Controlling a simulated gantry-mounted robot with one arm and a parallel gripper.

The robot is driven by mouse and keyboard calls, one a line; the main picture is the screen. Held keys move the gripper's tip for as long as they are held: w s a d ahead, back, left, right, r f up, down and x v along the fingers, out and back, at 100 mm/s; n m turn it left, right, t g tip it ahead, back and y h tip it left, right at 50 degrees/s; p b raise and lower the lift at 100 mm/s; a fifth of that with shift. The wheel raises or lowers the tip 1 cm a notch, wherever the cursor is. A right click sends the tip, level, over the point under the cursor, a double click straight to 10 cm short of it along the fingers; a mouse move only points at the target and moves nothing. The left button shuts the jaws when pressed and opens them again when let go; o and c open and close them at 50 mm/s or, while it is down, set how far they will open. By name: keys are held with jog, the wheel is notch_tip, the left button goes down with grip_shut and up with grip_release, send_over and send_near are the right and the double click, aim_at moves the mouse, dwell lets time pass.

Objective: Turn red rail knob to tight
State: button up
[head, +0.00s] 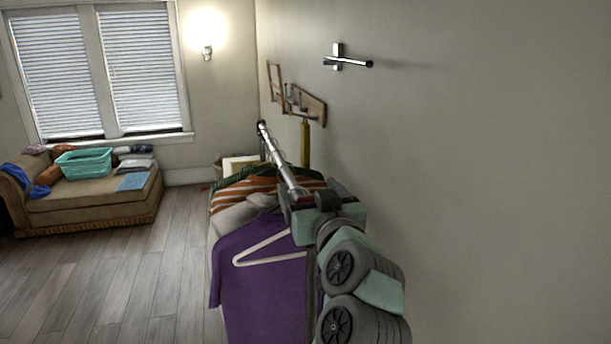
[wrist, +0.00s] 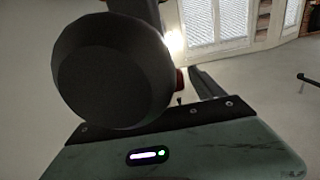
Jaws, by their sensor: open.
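A metal clothes rail (head: 277,158) runs away from my arm along the wall, with its dark far end raised. My gripper (head: 291,200) is at the rail's near end, just above the hanging clothes. Its fingers are too small there to make out. In the wrist view, a large dark round part fills the upper left. A dark finger-like part (wrist: 207,82) shows beyond it. A small dark red piece (wrist: 181,82), possibly the red knob, shows between them, mostly hidden. I cannot tell whether my gripper touches it. No knob is clear in the head view.
A purple garment (head: 255,265) and a white hanger (head: 265,248) hang below my gripper. A metal wall bracket (head: 347,62) sticks out at upper right. A wooden wall rack (head: 312,107) is behind the rail. A sofa (head: 95,198) with a teal basket (head: 84,163) stands left; the floor before it is clear.

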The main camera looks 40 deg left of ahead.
jog(key=shift+w+a, duration=0.3)
jog(key=shift+a, duration=0.15)
jog(key=shift+d, duration=0.1)
jog(key=shift+c, duration=0.6)
jog(key=shift+s+f, duration=0.1)
jog(key=c, duration=1.2)
